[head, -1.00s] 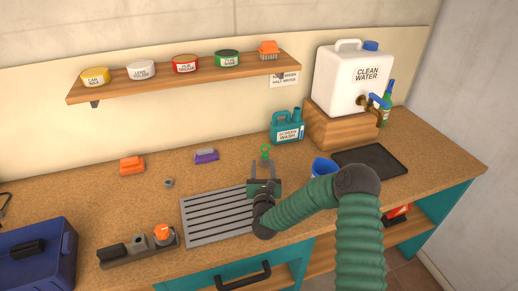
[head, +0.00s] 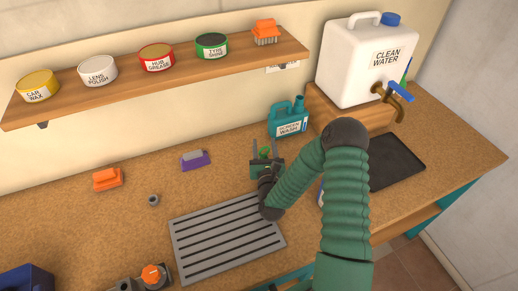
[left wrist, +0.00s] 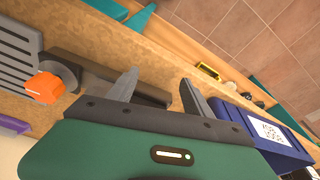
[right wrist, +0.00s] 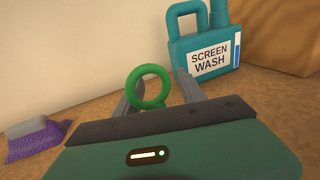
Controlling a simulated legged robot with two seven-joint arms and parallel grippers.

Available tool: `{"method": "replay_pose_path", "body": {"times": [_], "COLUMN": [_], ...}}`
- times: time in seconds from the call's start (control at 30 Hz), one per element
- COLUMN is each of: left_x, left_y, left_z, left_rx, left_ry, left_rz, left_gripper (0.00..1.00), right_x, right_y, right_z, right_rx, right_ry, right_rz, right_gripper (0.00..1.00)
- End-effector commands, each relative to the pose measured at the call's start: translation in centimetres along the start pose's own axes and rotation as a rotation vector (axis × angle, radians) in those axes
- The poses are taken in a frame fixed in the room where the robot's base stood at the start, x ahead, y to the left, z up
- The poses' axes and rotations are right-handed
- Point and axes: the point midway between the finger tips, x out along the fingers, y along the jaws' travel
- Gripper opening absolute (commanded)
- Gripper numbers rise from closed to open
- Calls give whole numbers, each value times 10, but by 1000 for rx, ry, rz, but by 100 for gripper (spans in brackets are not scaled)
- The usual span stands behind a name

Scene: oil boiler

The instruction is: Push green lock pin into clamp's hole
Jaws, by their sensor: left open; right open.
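The green lock pin shows as a green ring (head: 265,152) on the worktop near the back wall. In the right wrist view the ring (right wrist: 150,87) stands up between the two fingers of my right gripper (head: 265,146), which is open around it. The pin's lower part is hidden behind the gripper body. The clamp, a dark bar with an orange knob (head: 152,275), is cut off at the bottom of the head view. It also shows in the left wrist view (left wrist: 110,75). My left gripper (left wrist: 158,77) is open and empty, with the clamp beyond its fingers.
A teal screen wash jug (head: 288,118) stands just behind the right gripper. A purple brush (head: 195,160), orange brush (head: 108,179) and small grey nut (head: 153,200) lie to the left. A slatted drain grate (head: 225,235) lies in front. A blue box (left wrist: 265,130) is near the left gripper.

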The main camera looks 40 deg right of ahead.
Motion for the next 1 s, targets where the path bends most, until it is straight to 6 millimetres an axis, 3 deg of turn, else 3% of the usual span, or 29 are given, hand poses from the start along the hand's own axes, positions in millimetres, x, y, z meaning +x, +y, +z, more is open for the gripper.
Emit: {"method": "replay_pose_path", "body": {"times": [0.13,0.47,1.0], "left_x": [0,0,0], "left_y": [0,0,0], "left_z": [1,0,0], "left_rx": [0,-1,-1], "left_ry": [-1,-1,0], "left_rz": [0,0,0], "left_gripper": [59,59,59], "right_x": [-3,1,2], "right_y": [4,5,4], "right_z": [3,-1,0], "right_rx": [-3,-2,-4], "right_ry": [-5,2,0], "right_rz": [2,5,0], "right_gripper": [45,2,0]}}
